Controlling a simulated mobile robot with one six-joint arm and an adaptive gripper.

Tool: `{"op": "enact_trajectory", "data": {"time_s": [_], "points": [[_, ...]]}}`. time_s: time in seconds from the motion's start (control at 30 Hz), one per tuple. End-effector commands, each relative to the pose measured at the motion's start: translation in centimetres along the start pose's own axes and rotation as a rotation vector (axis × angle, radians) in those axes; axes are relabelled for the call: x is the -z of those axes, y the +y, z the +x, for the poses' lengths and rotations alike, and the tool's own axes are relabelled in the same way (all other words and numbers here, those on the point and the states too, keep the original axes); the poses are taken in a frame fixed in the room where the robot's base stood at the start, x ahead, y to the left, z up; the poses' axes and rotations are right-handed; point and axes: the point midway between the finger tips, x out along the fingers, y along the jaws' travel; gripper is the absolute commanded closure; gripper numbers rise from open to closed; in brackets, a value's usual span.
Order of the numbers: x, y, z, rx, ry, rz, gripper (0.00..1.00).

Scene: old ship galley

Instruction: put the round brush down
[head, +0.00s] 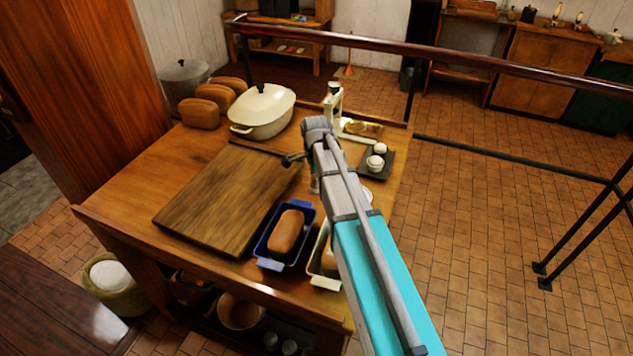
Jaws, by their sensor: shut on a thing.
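My arm reaches from the lower right over the wooden table (150,208). My gripper (294,159) shows only as a small dark part beside the arm's far end, above the right edge of the cutting board (215,200). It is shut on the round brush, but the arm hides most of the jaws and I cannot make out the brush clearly. A small pale greenish piece shows just below the arm's end; I cannot tell what it is.
A blue loaf tin (268,262) with bread and a partly hidden cream tin (322,283) stand at the front right. A cream lidded pot (262,112), brown loaves (200,113), a scale (334,103) and a dark tray (388,166) stand farther back. The board is bare.

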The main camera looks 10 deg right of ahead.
Motion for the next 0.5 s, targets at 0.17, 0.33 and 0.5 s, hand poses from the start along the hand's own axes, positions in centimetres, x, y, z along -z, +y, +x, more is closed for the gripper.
{"op": "enact_trajectory", "data": {"time_s": [0.17,0.33,0.5], "points": [[0.0,0.0,-0.04,0.0,0.0,0.0,1.0],[0.0,0.0,0.14,0.0,0.0,0.0,1.0],[0.0,0.0,0.25,0.0,0.0,0.0,0.44]]}}
